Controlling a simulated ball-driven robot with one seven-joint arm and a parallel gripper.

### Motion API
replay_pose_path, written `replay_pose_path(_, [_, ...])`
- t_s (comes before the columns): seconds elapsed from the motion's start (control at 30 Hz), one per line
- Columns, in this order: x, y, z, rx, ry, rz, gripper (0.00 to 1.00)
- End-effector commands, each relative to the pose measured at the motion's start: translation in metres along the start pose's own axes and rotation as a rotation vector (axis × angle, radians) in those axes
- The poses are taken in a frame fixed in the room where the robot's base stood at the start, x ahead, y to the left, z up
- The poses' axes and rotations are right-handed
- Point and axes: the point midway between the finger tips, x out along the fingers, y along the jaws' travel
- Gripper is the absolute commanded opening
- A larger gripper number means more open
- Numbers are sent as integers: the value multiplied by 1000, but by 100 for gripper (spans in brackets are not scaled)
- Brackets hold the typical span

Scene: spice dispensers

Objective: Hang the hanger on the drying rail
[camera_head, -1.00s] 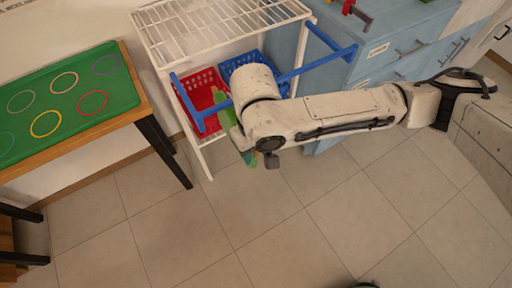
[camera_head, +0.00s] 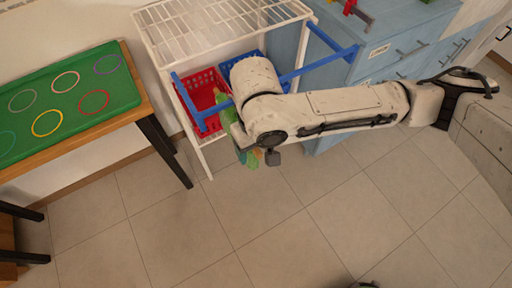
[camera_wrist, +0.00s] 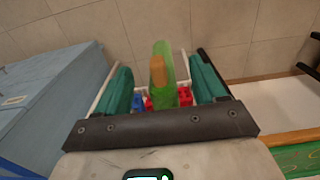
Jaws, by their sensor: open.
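A blue drying rail (camera_head: 322,65) runs across the front of a white rack and a blue cabinet; my forearm covers part of it. A green hanger-like piece (camera_head: 226,105) shows beside the rail, partly hidden by my wrist. In the head view my gripper (camera_head: 247,157) is mostly hidden behind my wrist. Whether the green piece touches the rail is unclear.
The white wire rack (camera_head: 205,35) holds a red basket (camera_head: 203,85) and a blue basket (camera_head: 242,62). A table with a green board (camera_head: 70,95) stands at left. The blue cabinet (camera_head: 400,55) is at right. The tiled floor in front is clear.

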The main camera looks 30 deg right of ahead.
Motion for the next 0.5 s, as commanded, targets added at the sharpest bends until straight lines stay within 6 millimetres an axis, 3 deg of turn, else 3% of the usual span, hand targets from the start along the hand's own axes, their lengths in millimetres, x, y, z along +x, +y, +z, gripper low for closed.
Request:
replay_pose_path(0.3, [-62, 0, -1, -1, 3, -1, 70])
replay_pose_path(0.5, [-87, 0, 0, -1, 2, 0, 70])
